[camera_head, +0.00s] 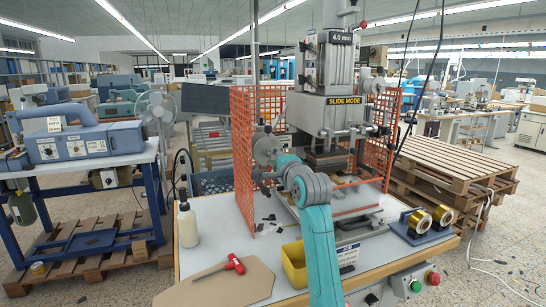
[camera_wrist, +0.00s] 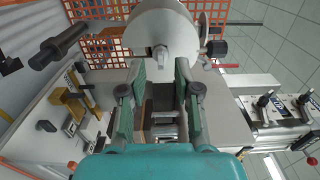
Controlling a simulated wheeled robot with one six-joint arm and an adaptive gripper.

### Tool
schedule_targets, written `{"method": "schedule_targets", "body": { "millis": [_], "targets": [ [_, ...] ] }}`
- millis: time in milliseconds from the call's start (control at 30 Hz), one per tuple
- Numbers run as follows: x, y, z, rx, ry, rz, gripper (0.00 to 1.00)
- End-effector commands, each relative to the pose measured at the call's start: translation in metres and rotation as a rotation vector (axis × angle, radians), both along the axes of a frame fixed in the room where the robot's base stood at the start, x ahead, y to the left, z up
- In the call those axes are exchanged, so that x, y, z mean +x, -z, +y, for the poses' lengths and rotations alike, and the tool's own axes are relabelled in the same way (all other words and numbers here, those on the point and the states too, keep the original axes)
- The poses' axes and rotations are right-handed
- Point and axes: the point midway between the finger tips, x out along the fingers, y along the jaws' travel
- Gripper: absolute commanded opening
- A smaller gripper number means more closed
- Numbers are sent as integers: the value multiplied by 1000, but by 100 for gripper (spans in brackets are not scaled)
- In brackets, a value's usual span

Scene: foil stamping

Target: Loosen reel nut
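The foil reel shows as a pale grey disc (camera_head: 265,148) on the left side of the stamping press. It also shows in the wrist view (camera_wrist: 165,25), just beyond my fingertips. My gripper (camera_wrist: 159,64) has its two fingers apart, pointing at the lower part of the disc. A small grey piece (camera_wrist: 160,53) lies at the disc's lower edge between the fingertips; I cannot tell whether it is the reel nut or whether the fingers touch it.
Orange mesh guards (camera_head: 243,150) stand close to the reel. The press (camera_head: 325,115) rises to the right. The table holds a white bottle (camera_head: 187,222), a red-handled tool (camera_head: 234,264) on a board, a yellow bin (camera_head: 293,264) and gold foil rolls (camera_head: 420,221).

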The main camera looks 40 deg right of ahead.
Motion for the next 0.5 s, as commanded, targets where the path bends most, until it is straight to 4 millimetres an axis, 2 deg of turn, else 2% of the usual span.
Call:
{"method": "schedule_targets", "body": {
  "millis": [200,500],
  "targets": [
    [19,0,-6,-1,0,0,32],
    [21,0,-6,-1,1,-1,32]
  ]
}}
